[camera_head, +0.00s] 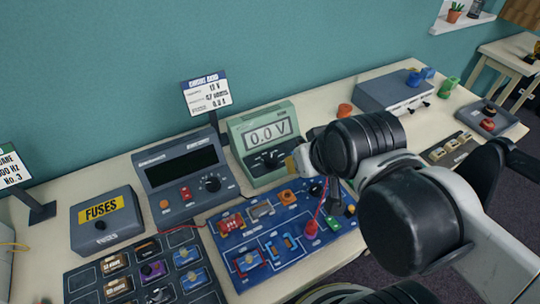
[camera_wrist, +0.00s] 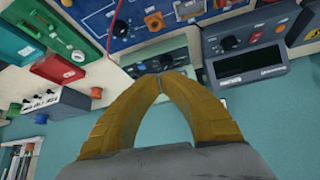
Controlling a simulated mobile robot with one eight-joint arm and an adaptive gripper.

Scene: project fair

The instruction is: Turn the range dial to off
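A green meter (camera_head: 243,131) stands at the back of the table, its screen reading 0.0 V. The range dial (camera_head: 270,159) is a black knob on the dark strip below the screen; its setting is too small to read. In the wrist view the dial (camera_wrist: 167,61) shows just beyond my fingertips. My gripper (camera_wrist: 160,76) has its yellow fingers arched with the tips together, nothing visible between them. In the head view my gripper (camera_head: 292,164) is at the right side of the meter's front, partly hidden by my arm. I cannot tell whether the tips touch the dial.
A grey bench unit (camera_head: 178,165) stands left of the meter. A blue circuit board (camera_head: 262,252) with parts and a red wire lies in front. A fuse box (camera_head: 104,219) is at left, a grey box (camera_head: 391,91) at back right. A sign (camera_head: 206,98) stands behind.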

